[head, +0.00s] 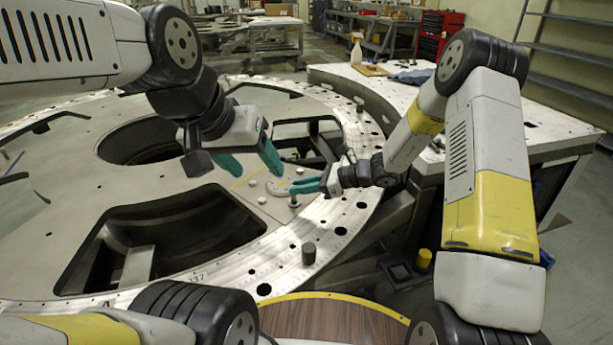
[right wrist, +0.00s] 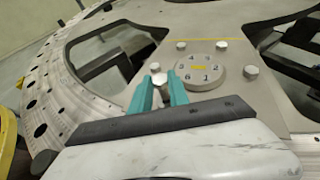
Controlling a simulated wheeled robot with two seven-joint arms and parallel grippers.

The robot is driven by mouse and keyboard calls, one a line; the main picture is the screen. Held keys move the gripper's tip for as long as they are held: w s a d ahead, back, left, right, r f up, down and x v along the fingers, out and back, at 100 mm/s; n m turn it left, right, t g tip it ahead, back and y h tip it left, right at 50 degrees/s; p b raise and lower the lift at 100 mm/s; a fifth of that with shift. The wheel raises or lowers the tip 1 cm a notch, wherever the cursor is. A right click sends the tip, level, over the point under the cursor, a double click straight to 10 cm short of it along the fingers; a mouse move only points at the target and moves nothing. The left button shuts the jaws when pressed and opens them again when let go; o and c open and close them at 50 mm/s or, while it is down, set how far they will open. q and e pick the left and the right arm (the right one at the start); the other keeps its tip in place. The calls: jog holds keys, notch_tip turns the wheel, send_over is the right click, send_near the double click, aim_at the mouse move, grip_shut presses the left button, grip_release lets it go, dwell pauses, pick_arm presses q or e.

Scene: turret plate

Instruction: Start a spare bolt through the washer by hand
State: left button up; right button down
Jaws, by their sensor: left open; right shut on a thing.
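My right gripper (head: 306,184) is shut on a bolt and reaches in from the right, low over the plate. In the right wrist view the bolt's hex head (right wrist: 159,79) shows between the teal fingertips (right wrist: 160,92). In the head view a bolt (head: 293,201) shows just below those fingertips, upright. I cannot make out a washer under it. My left gripper (head: 250,162) is open and empty, its teal fingers apart above the plate, left of the right gripper. A round disc with numbers (right wrist: 202,73) lies on the plate beside the held bolt.
Several other bolts stand around the disc, such as one behind it (right wrist: 221,45) and one at its right (right wrist: 250,71). The turret plate (head: 165,215) has large openings and a drilled rim (head: 330,235). A dark peg (head: 308,253) stands on the rim. A workbench (head: 545,130) is at the right.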

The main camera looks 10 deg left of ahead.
jog(key=shift+f, duration=0.6)
dwell(2.1)
jog(key=shift+t, duration=0.3)
jog(key=shift+s+m+t+h, duration=0.2)
jog(key=shift+m+t+h, duration=0.1)
jog(key=shift+m+t, duration=0.5)
jog(key=shift+s+a+f+m+t+h, duration=0.15)
jog(key=shift+m+t+h, duration=0.15)
jog(key=shift+m+t, duration=0.45)
jog(key=shift+s+d+r+m+t+h, duration=0.1)
jog(key=shift+m+t+h, duration=0.2)
jog(key=shift+m+t, duration=0.45)
jog(key=c, duration=1.2)
grip_release()
jog(key=shift+o, duration=0.2)
